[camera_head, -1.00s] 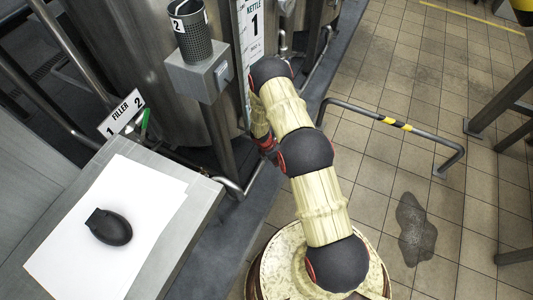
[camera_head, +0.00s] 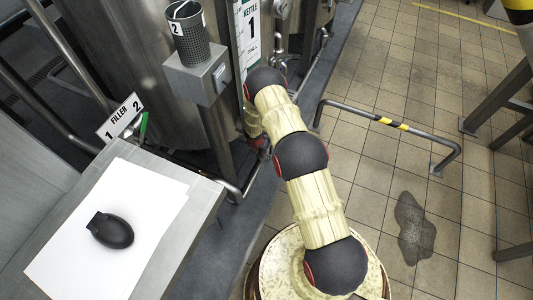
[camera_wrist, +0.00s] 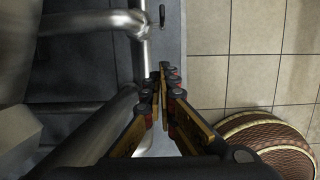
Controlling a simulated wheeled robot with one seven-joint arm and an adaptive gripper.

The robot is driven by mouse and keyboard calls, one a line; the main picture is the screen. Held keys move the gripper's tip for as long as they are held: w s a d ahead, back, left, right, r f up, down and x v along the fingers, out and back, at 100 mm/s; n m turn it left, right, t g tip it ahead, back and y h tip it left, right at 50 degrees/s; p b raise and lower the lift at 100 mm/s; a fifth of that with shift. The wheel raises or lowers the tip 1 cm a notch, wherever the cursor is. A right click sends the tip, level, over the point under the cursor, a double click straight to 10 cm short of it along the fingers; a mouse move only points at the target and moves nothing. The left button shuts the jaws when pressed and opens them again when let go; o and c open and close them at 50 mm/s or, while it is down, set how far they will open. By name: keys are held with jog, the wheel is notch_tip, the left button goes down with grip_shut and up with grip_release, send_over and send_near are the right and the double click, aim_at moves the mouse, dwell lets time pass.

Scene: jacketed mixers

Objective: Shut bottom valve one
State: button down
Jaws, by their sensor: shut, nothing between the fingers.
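The tank with the "Kettle 1" sign (camera_head: 250,22) stands at the top centre in the head view. My gripper (camera_wrist: 165,72) shows in the wrist view with its fingers together and nothing between them. It is above a light pipe (camera_wrist: 146,60) that runs along a dark grey plinth. A small black lever (camera_wrist: 162,15) shows beyond the fingertips at the top edge, apart from them. I cannot tell for sure whether it belongs to bottom valve one. In the head view my gripper is hidden behind my arm and the tank's side.
A bench with a white sheet (camera_head: 75,260) and a black object (camera_head: 110,230) stands at left. A low rail (camera_head: 345,107) and a floor stain (camera_head: 415,228) are at right. A thick pipe (camera_wrist: 85,22) lies left of the fingers.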

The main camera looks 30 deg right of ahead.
jog(key=w+d+f+b, duration=0.4)
jog(key=d+f+b, duration=0.1)
jog(key=f, duration=0.4)
jog(key=shift+f, duration=0.2)
jog(key=shift+s+d+r, duration=0.1)
jog(key=shift+d, duration=0.05)
dwell(0.3)
